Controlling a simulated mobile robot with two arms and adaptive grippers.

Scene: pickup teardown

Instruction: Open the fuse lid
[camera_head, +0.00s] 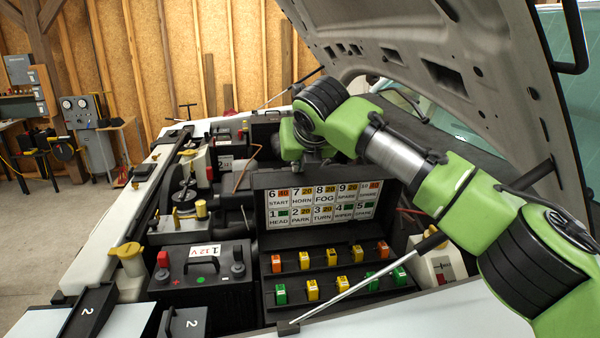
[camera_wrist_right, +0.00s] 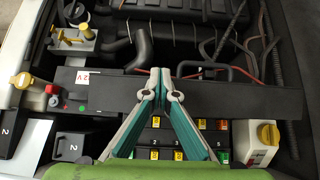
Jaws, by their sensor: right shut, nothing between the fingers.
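The fuse lid (camera_head: 325,204) stands raised at the back of the fuse box (camera_head: 264,292) in the head view. Its inner face shows a chart of numbered fuse labels. Several green, yellow, orange and red fuses sit exposed in two rows in front of it. In the right wrist view the lid (camera_wrist_right: 245,101) is a dark band across the middle. My right gripper (camera_wrist_right: 161,75) is shut and empty, its tips over the lid's upper edge; I cannot tell if they touch. In the head view its fingers are hidden behind the lid. My left gripper is not in view.
A black battery (camera_head: 203,277) stands left of the fuse box. A white reservoir with a yellow cap (camera_head: 130,258) is farther left. The raised hood (camera_head: 420,60) hangs over my right arm, and a thin prop rod (camera_head: 365,283) crosses the box's front right.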

